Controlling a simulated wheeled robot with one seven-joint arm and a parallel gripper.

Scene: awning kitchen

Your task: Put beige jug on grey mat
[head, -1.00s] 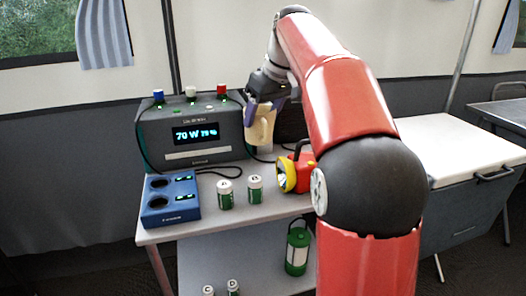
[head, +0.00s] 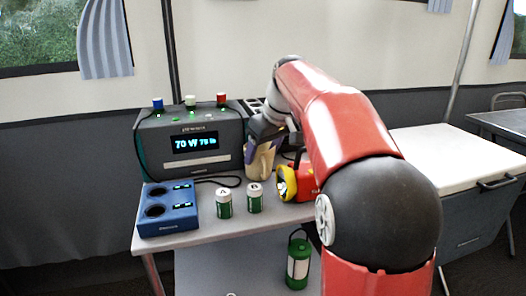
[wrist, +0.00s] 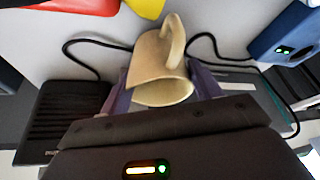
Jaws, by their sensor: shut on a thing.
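The beige jug (head: 262,167) is between the purple fingers of my gripper (head: 264,148), in front of the right end of the grey power station. In the wrist view the jug (wrist: 160,62) shows its handle pointing away from my gripper (wrist: 162,92), with a finger on each side of its body. My gripper is shut on the jug. The jug's base is low over the light table (head: 205,238); I cannot tell whether it touches. I cannot make out a grey mat in either view.
The power station (head: 160,145) stands left of the jug, and a red and yellow flashlight (head: 288,183) is close on its right. A blue charger (head: 168,220) and two green-white batteries (head: 224,203) stand in front. A dark ribbed object (wrist: 75,112) shows in the wrist view.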

